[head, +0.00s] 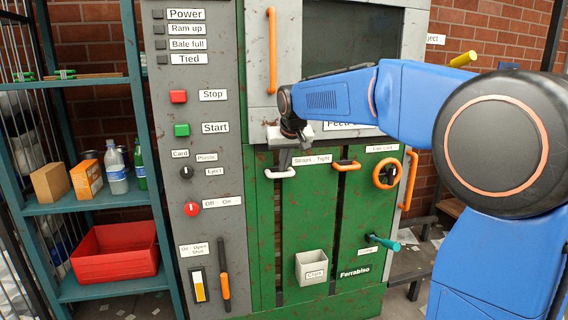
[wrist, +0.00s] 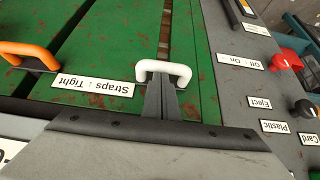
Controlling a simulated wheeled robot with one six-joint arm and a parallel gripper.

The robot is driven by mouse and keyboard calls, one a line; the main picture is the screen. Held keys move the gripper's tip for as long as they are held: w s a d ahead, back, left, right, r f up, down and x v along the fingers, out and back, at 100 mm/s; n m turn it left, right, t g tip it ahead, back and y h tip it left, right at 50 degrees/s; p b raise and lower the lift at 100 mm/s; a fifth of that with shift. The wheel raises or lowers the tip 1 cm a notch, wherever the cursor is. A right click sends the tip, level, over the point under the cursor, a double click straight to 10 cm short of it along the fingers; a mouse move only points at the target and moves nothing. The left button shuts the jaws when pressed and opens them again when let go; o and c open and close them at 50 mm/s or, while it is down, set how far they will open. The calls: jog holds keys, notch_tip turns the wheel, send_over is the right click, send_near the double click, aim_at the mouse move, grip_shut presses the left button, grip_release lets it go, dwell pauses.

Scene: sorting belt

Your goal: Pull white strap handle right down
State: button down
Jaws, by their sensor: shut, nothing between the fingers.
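The white strap handle (head: 280,173) is a small U-shaped pull at the top of a dark vertical slot in the green panel, left of the "Straps : Tight" label (head: 311,160). In the wrist view the white handle (wrist: 163,67) is upper centre, and the label (wrist: 93,86) is left of it. My gripper (head: 283,165) is shut and empty, just above the handle. In the wrist view its closed fingertips (wrist: 160,82) appear between the handle's two ends, behind or against the bar. I cannot tell whether they touch it.
An orange handle (head: 347,165) sits right of the label, with an orange-rimmed wheel (head: 387,174) beyond it. A teal lever (head: 383,242) and a grey chute box (head: 311,268) are lower down. The grey button column (head: 203,130) stands left. The panel below the white handle is clear.

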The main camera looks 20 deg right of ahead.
notch_tip(320, 180, down, 28)
jog(key=shift+s+f, duration=0.1)
jog(key=shift+f, duration=0.2)
dwell(0.4)
jog(key=s+r, duration=0.4)
jog(key=r, duration=0.9)
jog(key=shift+s, duration=0.2)
